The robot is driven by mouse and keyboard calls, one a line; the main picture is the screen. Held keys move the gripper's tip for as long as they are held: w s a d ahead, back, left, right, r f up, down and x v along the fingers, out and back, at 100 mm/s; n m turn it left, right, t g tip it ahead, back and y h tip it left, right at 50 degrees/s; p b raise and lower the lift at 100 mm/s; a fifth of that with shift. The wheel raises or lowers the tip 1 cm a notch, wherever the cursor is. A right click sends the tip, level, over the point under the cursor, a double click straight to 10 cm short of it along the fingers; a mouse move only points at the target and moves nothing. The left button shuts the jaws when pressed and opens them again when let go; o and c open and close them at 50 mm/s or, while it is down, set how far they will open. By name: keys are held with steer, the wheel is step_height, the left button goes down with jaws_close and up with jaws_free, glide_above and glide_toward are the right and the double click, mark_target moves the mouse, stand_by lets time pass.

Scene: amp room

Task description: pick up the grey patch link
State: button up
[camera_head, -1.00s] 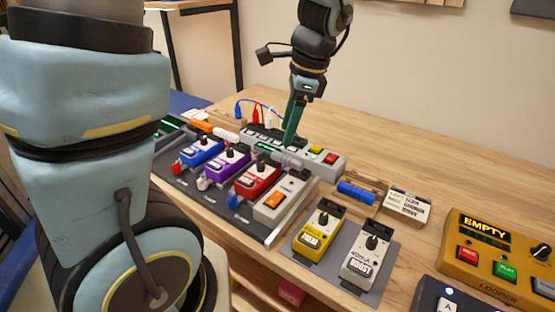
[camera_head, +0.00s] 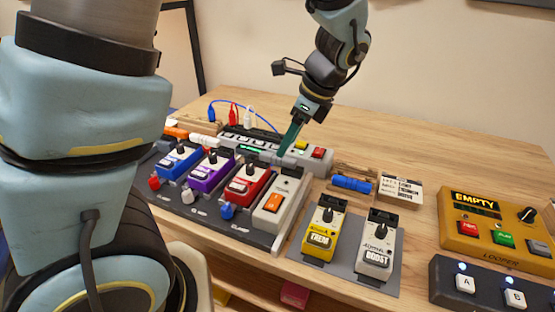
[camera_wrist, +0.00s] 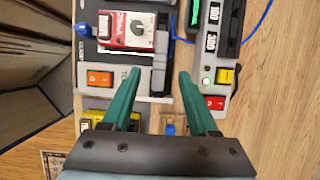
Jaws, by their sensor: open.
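My gripper (camera_wrist: 158,76) is open, with its two green fingers apart. In the head view my gripper (camera_head: 281,156) points down behind the grey pedal, by the rear edge of the pedalboard. A grey bar, which looks like the grey patch link (camera_wrist: 158,70), lies between the fingertips in the wrist view, running along the gap. I see no contact with either finger. In the head view the fingers partly cover that spot, so the height left between tips and link cannot be told.
A red pedal (camera_head: 248,182) and grey pedal (camera_head: 277,199) stand in front. A grey switcher unit (camera_head: 310,155) runs close behind. A blue link (camera_head: 352,184) lies to the right, an orange link (camera_head: 176,132) and white link (camera_head: 204,141) to the left. Bare wood lies behind.

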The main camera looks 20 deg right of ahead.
mark_target(278, 163)
steer(key=x, duration=0.4)
steer(key=shift+w+a+f+p, duration=0.15)
steer(key=shift+a+f+p, duration=0.15)
steer(key=shift+p, duration=0.1)
jaws_close()
